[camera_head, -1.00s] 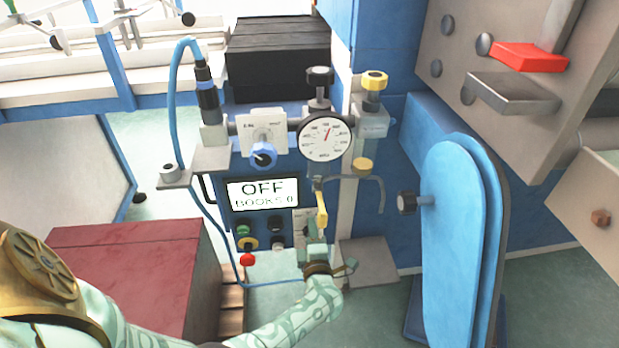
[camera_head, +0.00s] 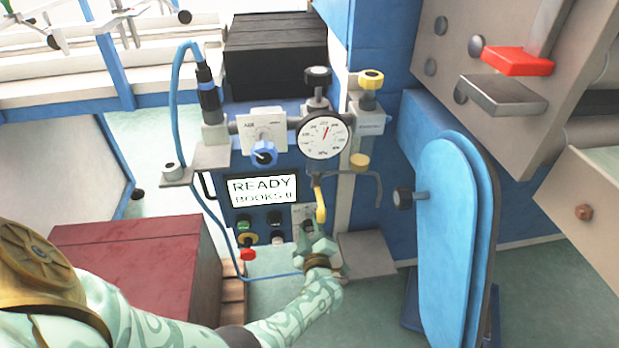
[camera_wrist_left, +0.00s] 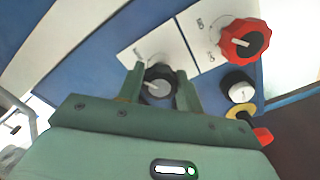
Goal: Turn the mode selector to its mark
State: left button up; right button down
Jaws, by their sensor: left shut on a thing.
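The mode selector is a dark round knob (camera_wrist_left: 158,88) with a pale pointer line, below a white marked plate (camera_wrist_left: 139,52) in the left wrist view. My left gripper (camera_wrist_left: 160,90) is shut on this knob, one finger on each side. In the head view my left gripper (camera_head: 308,240) reaches the lower right of the blue panel, in front of the selector's white plate (camera_head: 300,212), and hides most of the knob. The display (camera_head: 262,191) above reads READY, BOOKS 0. I cannot read the selector's mark clearly. My right gripper does not show.
A red knob (camera_wrist_left: 245,40) on an ON/OFF plate sits beside the selector. A red button (camera_head: 247,254) is to the left of the gripper. A yellow-tipped lever (camera_head: 320,205) hangs just above it. A blue padded board (camera_head: 452,240) stands to the right.

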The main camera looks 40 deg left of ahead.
pick_arm(q)
jog(key=shift+d+f, duration=0.1)
jog(key=shift+f, duration=0.05)
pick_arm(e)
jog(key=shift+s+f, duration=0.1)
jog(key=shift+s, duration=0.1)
pick_arm(q)
jog(key=o, duration=1)
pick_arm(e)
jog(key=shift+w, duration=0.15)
